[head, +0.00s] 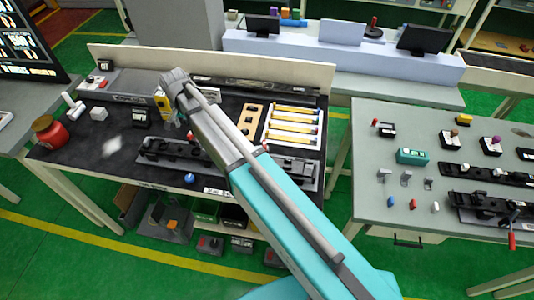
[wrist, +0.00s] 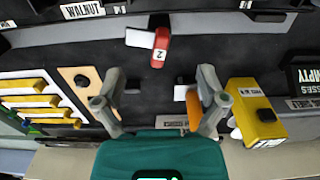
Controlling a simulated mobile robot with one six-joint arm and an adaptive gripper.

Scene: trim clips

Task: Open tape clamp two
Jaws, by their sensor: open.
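A red clamp lever marked "2" (wrist: 160,47) shows in the wrist view near the top centre, at the edge of a dark fixture. A white tab (wrist: 139,38) lies beside it on the left. My gripper (wrist: 161,85) is open in the wrist view, with an empty gap between its fingers. The lever is beyond the fingertips, roughly in line with the gap, and not between them. In the head view my arm hides the gripper, and I cannot clearly pick out the marked lever there.
A yellow box (wrist: 257,112) stands close to the right finger. A wooden holed block (wrist: 77,82) and a tray of yellow bars (head: 297,112) lie on the other side. The fixture (head: 172,150) runs along the dark bench's front. A red jar (head: 48,132) stands far left.

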